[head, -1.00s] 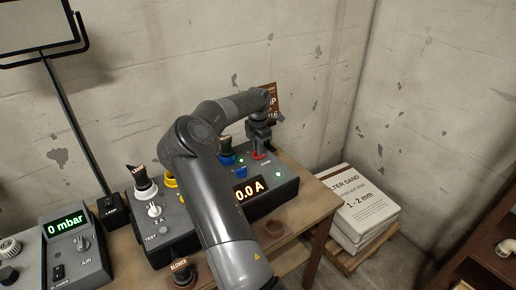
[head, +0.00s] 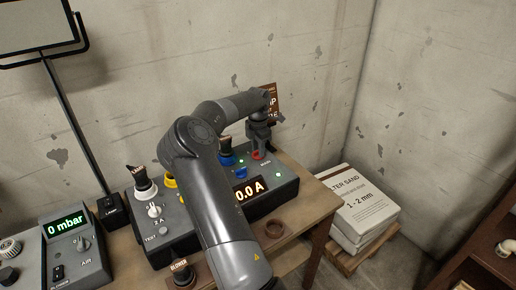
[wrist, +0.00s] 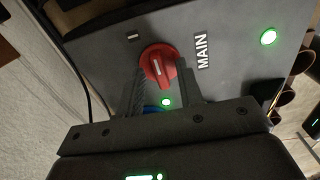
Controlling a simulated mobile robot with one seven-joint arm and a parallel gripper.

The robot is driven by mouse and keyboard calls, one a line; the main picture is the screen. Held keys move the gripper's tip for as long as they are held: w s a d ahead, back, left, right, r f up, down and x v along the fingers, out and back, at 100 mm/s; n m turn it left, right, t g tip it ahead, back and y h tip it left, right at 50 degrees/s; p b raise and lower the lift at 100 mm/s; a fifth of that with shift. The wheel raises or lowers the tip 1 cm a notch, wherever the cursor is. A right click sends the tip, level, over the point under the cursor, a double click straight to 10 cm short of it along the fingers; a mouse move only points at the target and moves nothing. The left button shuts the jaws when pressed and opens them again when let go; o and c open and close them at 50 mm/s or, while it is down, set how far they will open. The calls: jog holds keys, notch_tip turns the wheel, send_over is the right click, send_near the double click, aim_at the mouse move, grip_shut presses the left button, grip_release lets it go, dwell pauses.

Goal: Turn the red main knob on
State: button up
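The red main knob (wrist: 158,62) sits on the grey panel beside the printed word MAIN, and a small part of it shows in the head view (head: 257,155). Its white pointer line is roughly upright in the wrist view, slightly tilted. My gripper (wrist: 161,82) is at the knob, one finger on either side of it. The gap between the fingers is about the knob's width; I cannot tell whether they press on it. In the head view my gripper (head: 260,148) points down over the knob.
The panel (head: 285,187) has green lights lit and a display (head: 249,190) reading 0.0 A. A blue knob (head: 226,158) stands left of my gripper. My arm covers the panel's middle. An air unit (head: 82,262) reading 0 mbar is at left; sand bags (head: 360,205) are at right.

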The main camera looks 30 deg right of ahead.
notch_tip(320, 180, up, 11)
dwell(0.5)
jog(key=shift+f, duration=0.1)
dwell(0.3)
